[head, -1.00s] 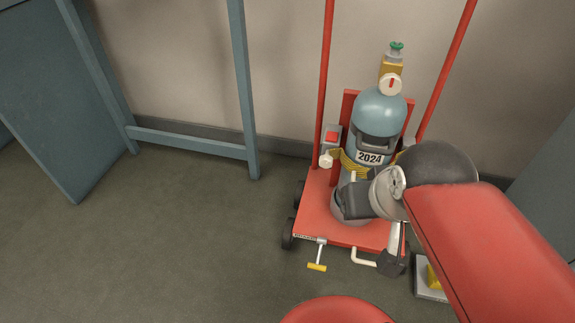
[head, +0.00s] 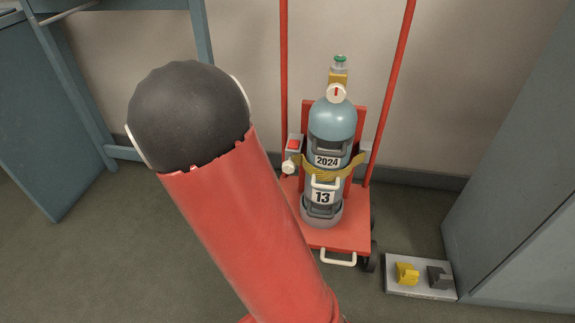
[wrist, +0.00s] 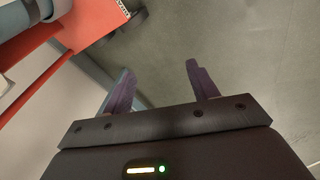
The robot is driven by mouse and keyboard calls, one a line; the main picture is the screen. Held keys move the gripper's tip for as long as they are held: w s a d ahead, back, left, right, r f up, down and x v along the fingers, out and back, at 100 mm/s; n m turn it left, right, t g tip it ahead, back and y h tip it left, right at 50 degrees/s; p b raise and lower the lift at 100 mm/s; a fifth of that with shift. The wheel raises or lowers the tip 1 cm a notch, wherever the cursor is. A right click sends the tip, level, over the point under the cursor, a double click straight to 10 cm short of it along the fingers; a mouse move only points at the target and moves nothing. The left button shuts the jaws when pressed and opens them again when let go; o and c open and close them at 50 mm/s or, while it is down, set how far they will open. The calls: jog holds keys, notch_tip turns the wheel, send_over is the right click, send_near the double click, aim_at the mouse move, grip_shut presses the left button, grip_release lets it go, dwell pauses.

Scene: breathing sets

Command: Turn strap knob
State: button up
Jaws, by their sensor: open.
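A blue-grey gas cylinder (head: 333,121) stands upright on a red trolley (head: 350,237). A yellow strap (head: 335,170) runs round its middle. A round white knob (head: 288,167), which looks like the strap knob, sits at the strap's left end under a red-faced box (head: 294,142). My gripper (wrist: 158,67) shows in the wrist view, with its two dark fingers apart and nothing between them. In the head view it is hidden, with my red arm and its black joint in front at the left. The wrist view shows part of the trolley (wrist: 75,22) at upper left, but not the knob.
A blue-grey frame (head: 203,35) stands at the left by the wall. A large grey cabinet (head: 520,190) is at the right. A low grey plate (head: 420,290) with yellow and dark blocks lies on the floor before it.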

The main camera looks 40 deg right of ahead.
jog(key=s+d+f+n+h, duration=0.2)
jog(key=d+f+n+h, duration=0.3)
jog(key=d, duration=0.4)
jog(key=n+t+h+p, duration=0.2)
jog(key=n+t+h, duration=0.55)
jog(key=n, duration=0.65)
send_near(288, 170)
jog(key=x, duration=0.3)
jog(key=w+d+t+b, duration=0.1)
jog(key=b, duration=0.4)
jog(key=shift+w+f+y, duration=0.1)
jog(key=shift+f+y, duration=0.25)
jog(key=d+b, duration=0.1)
jog(key=b, duration=0.3)
jog(key=shift+w+d, duration=0.1)
jog(key=shift+w, duration=0.05)
jog(key=x, duration=0.2)
jog(key=r+x, duration=0.1)
jog(key=shift+w+d, duration=0.2)
jog(key=shift+d, duration=0.1)
jog(key=shift+x, duration=0.8)
jog(key=shift+c, duration=0.2)
